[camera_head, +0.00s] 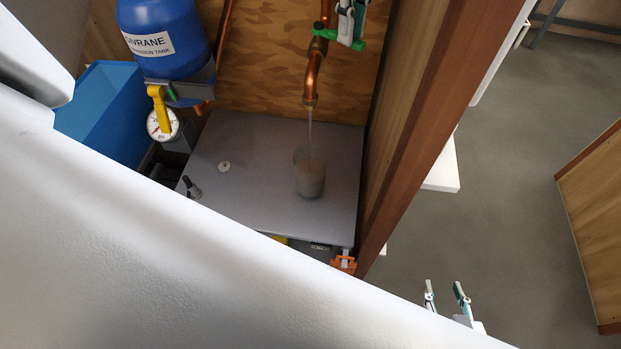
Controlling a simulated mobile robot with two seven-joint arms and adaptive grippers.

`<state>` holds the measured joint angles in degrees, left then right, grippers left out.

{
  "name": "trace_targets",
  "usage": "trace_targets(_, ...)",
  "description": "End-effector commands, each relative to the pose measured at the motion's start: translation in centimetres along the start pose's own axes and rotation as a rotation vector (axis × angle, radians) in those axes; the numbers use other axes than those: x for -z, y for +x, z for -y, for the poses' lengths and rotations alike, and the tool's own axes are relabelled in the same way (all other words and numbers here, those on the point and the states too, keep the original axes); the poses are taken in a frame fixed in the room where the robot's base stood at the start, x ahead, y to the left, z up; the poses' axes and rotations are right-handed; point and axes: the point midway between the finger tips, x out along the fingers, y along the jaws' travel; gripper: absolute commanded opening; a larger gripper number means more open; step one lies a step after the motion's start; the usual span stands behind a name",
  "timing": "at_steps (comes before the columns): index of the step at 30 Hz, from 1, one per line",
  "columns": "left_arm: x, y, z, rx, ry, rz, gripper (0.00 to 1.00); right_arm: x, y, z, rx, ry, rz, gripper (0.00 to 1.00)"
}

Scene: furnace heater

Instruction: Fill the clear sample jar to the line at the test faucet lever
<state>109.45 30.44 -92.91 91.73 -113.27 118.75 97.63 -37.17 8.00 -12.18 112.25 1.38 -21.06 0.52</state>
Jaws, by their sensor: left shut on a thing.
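The clear sample jar (309,181) stands upright on a grey slab (255,195) under the copper faucet (312,80). A thin stream of water (310,130) runs from the spout into the jar. The jar looks cloudy low down; I cannot make out the fill line or the exact level. My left gripper (349,30) is at the top edge, shut on the green faucet lever (325,33); its upper part is cut off by the frame. My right gripper (447,300) is open and empty at the lower right, well away from the jar.
A blue expansion tank (165,50), a pressure gauge (162,124) with a yellow lever and a blue bin (103,115) are on the left. A wooden post (420,120) borders the right. Open floor (500,200) lies beyond.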

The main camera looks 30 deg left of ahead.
Motion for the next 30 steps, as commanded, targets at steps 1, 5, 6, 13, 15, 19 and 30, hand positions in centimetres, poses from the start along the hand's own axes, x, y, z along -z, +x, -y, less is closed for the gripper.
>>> trace_targets(1, 0.0, 0.1, 0.1, 0.001, -0.013, 0.002, 0.0, -0.2, 0.1, 0.0, 0.0, 0.0, 0.001, 0.4)
trace_targets(5, 0.0, 0.0, 0.1, 0.001, -0.017, 0.002, 0.0, -0.1, 0.0, 0.0, 0.0, 0.0, 0.0, 0.4)
trace_targets(6, 0.0, 0.0, 0.1, 0.001, -0.017, 0.002, 0.0, -0.1, 0.0, 0.0, 0.0, 0.0, 0.0, 0.4)
trace_targets(13, -0.1, 0.2, 0.7, 0.001, -0.093, 0.001, 0.0, -0.4, 0.4, 0.1, 0.0, 0.001, -0.004, 0.4)
trace_targets(15, -0.2, 0.3, 1.3, 0.001, -0.176, 0.001, 0.0, -0.8, 0.7, 0.2, 0.0, 0.001, -0.004, 0.4)
trace_targets(19, -0.4, 0.2, 2.1, 0.0, -0.31, 0.001, 0.0, -1.5, 0.9, 0.3, 0.001, 0.002, 0.0, 0.4)
trace_targets(30, -0.5, 0.0, 2.5, 0.001, -0.369, 0.001, 0.0, -1.8, 1.0, 0.3, 0.002, 0.002, 0.005, 0.4)
